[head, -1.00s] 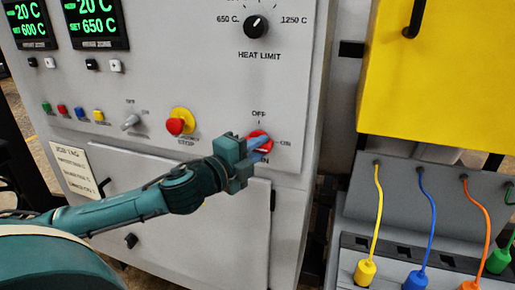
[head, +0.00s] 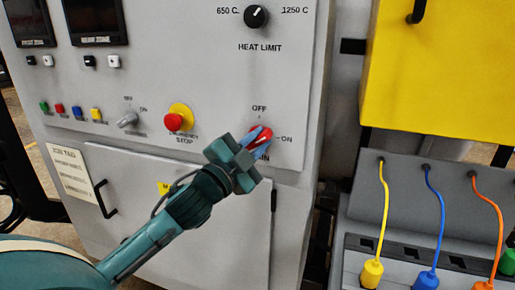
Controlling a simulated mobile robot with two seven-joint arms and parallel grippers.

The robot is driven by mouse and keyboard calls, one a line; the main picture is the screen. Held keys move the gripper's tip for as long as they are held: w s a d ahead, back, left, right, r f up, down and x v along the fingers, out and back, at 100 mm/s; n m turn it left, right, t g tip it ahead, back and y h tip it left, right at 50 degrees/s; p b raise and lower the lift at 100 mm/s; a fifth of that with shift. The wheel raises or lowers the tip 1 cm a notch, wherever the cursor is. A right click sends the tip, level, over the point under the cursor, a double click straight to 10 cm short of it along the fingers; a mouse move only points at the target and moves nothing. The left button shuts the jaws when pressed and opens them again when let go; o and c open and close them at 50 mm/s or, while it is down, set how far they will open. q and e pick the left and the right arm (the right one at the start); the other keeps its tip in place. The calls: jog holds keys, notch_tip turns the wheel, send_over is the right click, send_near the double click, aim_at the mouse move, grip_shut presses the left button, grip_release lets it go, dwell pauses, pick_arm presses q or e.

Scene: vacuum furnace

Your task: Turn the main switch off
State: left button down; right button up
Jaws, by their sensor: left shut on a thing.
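The main switch (head: 266,133) is a red rotary knob at the lower right of the grey furnace panel. "OFF" is printed above it, "ON" to its right and a partly covered "MAIN" label below it. My left gripper (head: 257,139) reaches it from the lower left and is shut on the knob with its bluish fingers. The fingers hide part of the knob, so its exact pointing is hard to read. The two displays (head: 98,22) at the upper left are dark. My right gripper is not in view.
A red emergency stop button (head: 174,122) on a yellow base and a grey selector knob (head: 128,119) sit left of the switch. The heat limit knob (head: 256,17) is above. A yellow box (head: 440,70) and cables with coloured plugs stand at the right.

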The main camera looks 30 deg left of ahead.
pick_arm(q)
jog(key=n+y, duration=0.1)
jog(key=n, duration=0.2)
jog(key=n+t+y, duration=0.1)
jog(key=n, duration=0.2)
jog(key=shift+a+y+b, duration=0.1)
jog(key=shift+y+b, duration=0.2)
jog(key=shift+b, duration=0.1)
jog(key=n+y, duration=0.1)
jog(key=n, duration=0.2)
jog(key=n+y, duration=0.2)
jog(key=n, duration=0.1)
jog(key=shift+a+r+n, duration=0.15)
jog(key=shift+n, duration=0.15)
jog(key=shift+n+y, duration=0.6)
jog(key=shift+n, duration=0.5)
jog(key=c, duration=1.3)
grip_release()
